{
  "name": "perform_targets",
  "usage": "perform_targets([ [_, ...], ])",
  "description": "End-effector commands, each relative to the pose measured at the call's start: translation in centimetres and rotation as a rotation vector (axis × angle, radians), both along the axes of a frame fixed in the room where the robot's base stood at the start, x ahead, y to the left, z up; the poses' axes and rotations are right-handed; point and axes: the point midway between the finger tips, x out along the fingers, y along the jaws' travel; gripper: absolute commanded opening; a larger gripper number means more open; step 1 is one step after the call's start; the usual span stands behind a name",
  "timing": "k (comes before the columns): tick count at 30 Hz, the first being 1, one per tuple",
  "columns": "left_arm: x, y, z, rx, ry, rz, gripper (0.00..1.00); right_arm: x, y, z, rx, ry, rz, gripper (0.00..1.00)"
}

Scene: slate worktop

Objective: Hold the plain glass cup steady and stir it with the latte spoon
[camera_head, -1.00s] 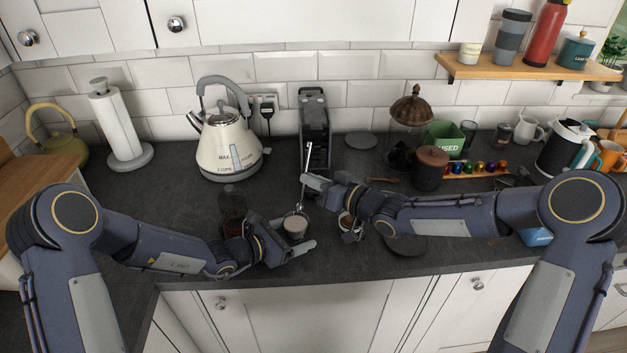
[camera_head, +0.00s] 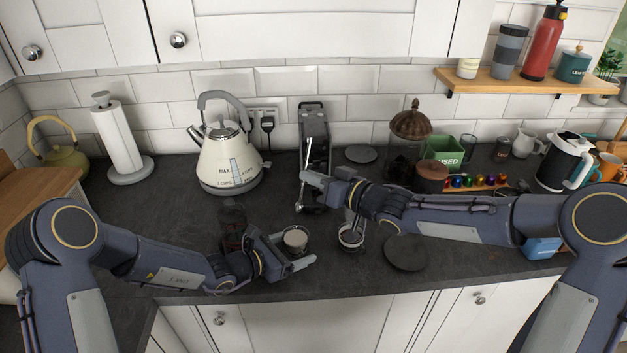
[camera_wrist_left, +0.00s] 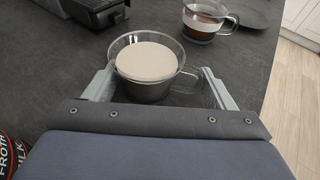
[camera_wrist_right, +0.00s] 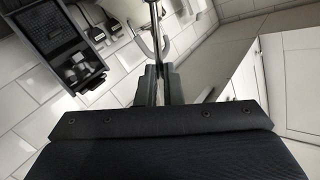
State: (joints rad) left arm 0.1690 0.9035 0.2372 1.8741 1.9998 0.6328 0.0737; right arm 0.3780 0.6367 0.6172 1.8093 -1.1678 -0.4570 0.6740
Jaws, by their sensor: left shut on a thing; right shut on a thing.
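The plain glass cup (camera_head: 296,240) holds a pale, creamy drink and stands upright on the worktop. My left gripper (camera_head: 291,254) is shut on its sides; in the left wrist view the cup (camera_wrist_left: 147,65) sits between the fingers, its handle to the right. My right gripper (camera_head: 312,179) is shut on the latte spoon (camera_head: 302,194), which hangs nearly upright. The spoon's lower end appears behind and above the cup's rim, not in the drink. No spoon shows in the cup in the left wrist view. The right wrist view shows the closed fingers (camera_wrist_right: 155,85) on a thin handle.
A second glass cup (camera_head: 350,236) with a dark drink stands right of the held cup; a dark round disc (camera_head: 407,252) lies beyond. A dark glass vessel (camera_head: 232,226) is close on the left. The kettle (camera_head: 226,160) and a black machine (camera_head: 314,135) stand behind.

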Motion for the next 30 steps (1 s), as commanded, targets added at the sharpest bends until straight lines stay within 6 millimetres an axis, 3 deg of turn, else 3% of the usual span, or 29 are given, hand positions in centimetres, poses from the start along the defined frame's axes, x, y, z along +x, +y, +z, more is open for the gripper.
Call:
perform_targets([
  [7,0.0,0.0,0.1,-0.001,-0.001,0.000,0.65,0.0,0.0,0.0,0.000,0.000,0.000,0.00],
  [8,0.0,0.0,0.1,0.000,-0.001,0.000,0.81,0.0,0.0,0.0,0.000,0.000,0.000,0.00],
  [12,0.0,0.0,0.0,-0.001,-0.001,0.000,1.00,0.0,0.0,0.0,0.000,0.000,0.000,0.00],
  [22,-0.3,0.5,0.2,0.000,-0.002,0.001,1.00,0.0,0.0,0.0,0.000,0.000,0.000,0.00],
  [30,-2.9,4.6,1.7,0.001,-0.002,0.004,1.00,0.0,0.0,0.0,0.000,0.000,0.000,0.00],
])
